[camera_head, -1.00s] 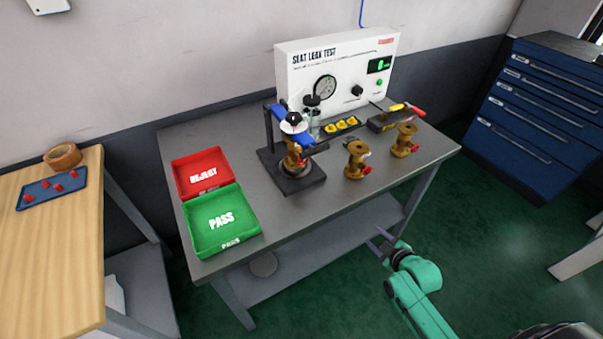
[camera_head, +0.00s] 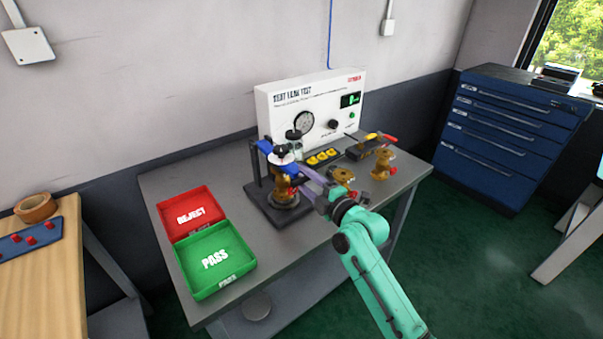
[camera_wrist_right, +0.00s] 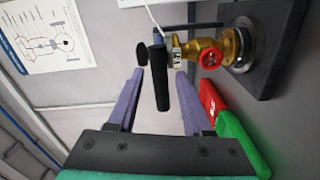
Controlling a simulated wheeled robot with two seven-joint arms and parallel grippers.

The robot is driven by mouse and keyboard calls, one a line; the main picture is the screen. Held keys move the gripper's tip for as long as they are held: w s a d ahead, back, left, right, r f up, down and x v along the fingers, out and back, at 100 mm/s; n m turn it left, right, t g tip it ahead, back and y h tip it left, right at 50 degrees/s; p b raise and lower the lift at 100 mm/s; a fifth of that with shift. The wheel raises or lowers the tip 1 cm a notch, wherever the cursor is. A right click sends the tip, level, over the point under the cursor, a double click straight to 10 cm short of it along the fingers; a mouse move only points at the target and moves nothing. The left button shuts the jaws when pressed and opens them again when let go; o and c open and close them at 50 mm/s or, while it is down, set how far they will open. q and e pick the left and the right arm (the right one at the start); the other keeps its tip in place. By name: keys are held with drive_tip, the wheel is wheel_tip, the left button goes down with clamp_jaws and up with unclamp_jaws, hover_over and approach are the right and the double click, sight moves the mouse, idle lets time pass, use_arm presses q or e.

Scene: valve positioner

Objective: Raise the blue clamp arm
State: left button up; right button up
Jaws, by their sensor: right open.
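The blue clamp arm (camera_head: 264,146) is on the dark fixture (camera_head: 262,205) at the middle of the grey bench. A white disc sits on it, above a brass valve (camera_head: 283,187) with a red knob; this valve also shows in the right wrist view (camera_wrist_right: 200,50). My right gripper (camera_head: 307,177) is at the right side of the fixture, its purple fingers partly hiding the arm's right part. In the right wrist view my open gripper (camera_wrist_right: 160,72) has a black handle (camera_wrist_right: 160,85) between its fingers in the picture; contact cannot be told. My left gripper is out of view.
The white seat leak test box (camera_head: 285,100) stands behind the fixture. Two brass valves stand to the right, the nearer (camera_head: 341,175) partly behind my arm. A red reject tray (camera_head: 190,215) and a green pass tray (camera_head: 215,260) lie at the left.

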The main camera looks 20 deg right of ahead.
drive_tip(key=shift+x, duration=0.8)
clamp_jaws()
drive_tip(key=shift+f, duration=0.1)
idle(0.7)
